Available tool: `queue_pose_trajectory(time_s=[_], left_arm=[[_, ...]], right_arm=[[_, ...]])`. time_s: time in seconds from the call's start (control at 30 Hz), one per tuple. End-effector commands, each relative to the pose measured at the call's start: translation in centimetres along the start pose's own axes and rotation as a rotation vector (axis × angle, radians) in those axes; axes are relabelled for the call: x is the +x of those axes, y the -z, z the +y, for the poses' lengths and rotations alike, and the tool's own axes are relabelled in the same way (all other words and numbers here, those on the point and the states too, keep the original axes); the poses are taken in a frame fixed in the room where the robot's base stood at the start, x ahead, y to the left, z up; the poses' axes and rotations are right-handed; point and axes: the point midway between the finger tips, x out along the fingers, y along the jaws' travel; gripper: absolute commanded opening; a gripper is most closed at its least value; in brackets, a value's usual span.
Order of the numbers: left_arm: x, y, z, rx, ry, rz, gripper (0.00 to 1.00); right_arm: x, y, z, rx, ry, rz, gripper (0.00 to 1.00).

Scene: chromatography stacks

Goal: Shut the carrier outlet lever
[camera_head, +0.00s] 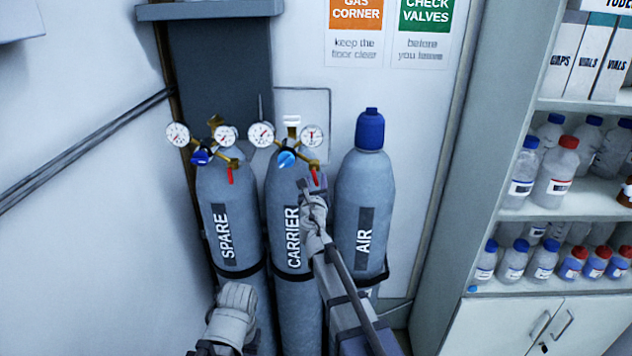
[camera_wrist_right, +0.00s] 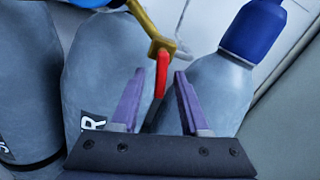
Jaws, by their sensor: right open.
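The carrier cylinder (camera_head: 284,205) is the middle of three grey cylinders and bears a brass regulator with two gauges and a blue knob (camera_head: 287,158). Its red outlet lever (camera_head: 314,176) hangs below the brass outlet at the right. My right gripper (camera_head: 315,185) is just below and at this lever. In the right wrist view the red lever (camera_wrist_right: 162,74) points down between the two open purple fingers (camera_wrist_right: 155,95), with a visible gap to the right finger.
The spare cylinder (camera_head: 222,195) at left has its own regulator and red lever (camera_head: 230,175). The air cylinder (camera_head: 363,190) with a blue cap (camera_head: 370,129) stands close at right. A shelf cabinet (camera_head: 478,190) with bottles is further right. A wall rail (camera_head: 85,150) runs at left.

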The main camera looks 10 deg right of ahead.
Motion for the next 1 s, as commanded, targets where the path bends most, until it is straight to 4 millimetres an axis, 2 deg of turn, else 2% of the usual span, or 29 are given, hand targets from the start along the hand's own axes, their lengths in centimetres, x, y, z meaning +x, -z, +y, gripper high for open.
queue_pose_trajectory(time_s=[0.27,0.67,1.0], left_arm=[[0.00,0.00,0.00,0.000,0.000,0.000,0.50],[0.00,0.00,0.00,0.000,0.000,0.000,0.50],[0.00,0.00,0.00,0.000,0.000,0.000,0.50]], right_arm=[[0.28,0.00,-0.01,0.000,0.000,0.000,0.45],[0.27,0.00,0.00,0.000,0.000,0.000,0.00],[0.26,0.00,0.00,0.000,0.000,0.000,0.00]])
